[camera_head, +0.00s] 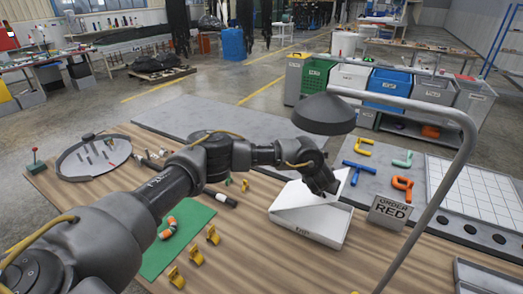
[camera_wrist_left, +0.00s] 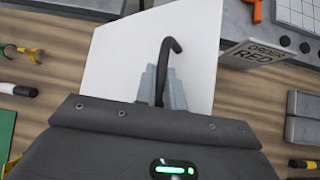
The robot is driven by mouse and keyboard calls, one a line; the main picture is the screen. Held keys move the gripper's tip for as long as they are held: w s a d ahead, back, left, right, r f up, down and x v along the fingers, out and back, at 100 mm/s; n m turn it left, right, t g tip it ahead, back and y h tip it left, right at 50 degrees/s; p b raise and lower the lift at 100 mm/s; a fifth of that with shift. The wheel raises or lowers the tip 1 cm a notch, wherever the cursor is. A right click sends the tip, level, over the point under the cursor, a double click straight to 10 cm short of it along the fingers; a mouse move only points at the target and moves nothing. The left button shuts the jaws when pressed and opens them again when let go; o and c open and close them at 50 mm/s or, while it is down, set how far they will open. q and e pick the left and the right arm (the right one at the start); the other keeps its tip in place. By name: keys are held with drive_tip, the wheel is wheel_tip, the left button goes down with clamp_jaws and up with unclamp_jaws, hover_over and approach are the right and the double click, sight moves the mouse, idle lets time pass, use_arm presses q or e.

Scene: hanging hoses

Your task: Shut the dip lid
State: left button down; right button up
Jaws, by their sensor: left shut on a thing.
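The white dip box (camera_head: 318,236) stands on the wooden table, with a label on its front. Its white lid (camera_head: 292,199) is tilted up, and an open gap shows between lid and box. In the left wrist view the lid (camera_wrist_left: 205,50) is a large white panel under the fingers. My left gripper (camera_head: 328,190) is at the lid. In the wrist view its fingers (camera_wrist_left: 162,88) are shut on a dark hooked handle (camera_wrist_left: 171,47). Where the handle joins the lid is hidden. My right gripper is not in view.
A green mat (camera_head: 180,236) and yellow clips (camera_head: 195,252) lie left. Coloured pipe pieces (camera_head: 357,170) lie behind.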

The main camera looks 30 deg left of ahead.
sight(329, 196)
use_arm(q)
drive_tip(key=shift+d+f+m+y+b, duration=0.15)
drive_tip(key=shift+d+f+y+b, duration=0.25)
drive_tip(key=shift+f, duration=0.3)
drive_tip(key=shift+d+f+m+y+b, duration=0.1)
drive_tip(key=shift+d+f+y+b, duration=0.2)
drive_tip(key=shift+d+f, duration=0.25)
drive_tip(key=shift+d+f+m+y+b, duration=0.15)
drive_tip(key=shift+d+f+y+b, duration=0.2)
drive_tip(key=shift+f, duration=0.45)
drive_tip(key=shift+m+y, duration=0.5)
drive_tip(key=shift+y, duration=0.35)
drive_tip(key=d+f+b, duration=0.1)
drive_tip(key=f+b, duration=0.1)
drive_tip(key=d+f+b, duration=0.1)
drive_tip(key=f+b, duration=0.1)
drive_tip(key=shift+d+f+b, duration=0.15)
drive_tip(key=shift+d+b, duration=0.05)
drive_tip(key=shift+b, duration=0.1)
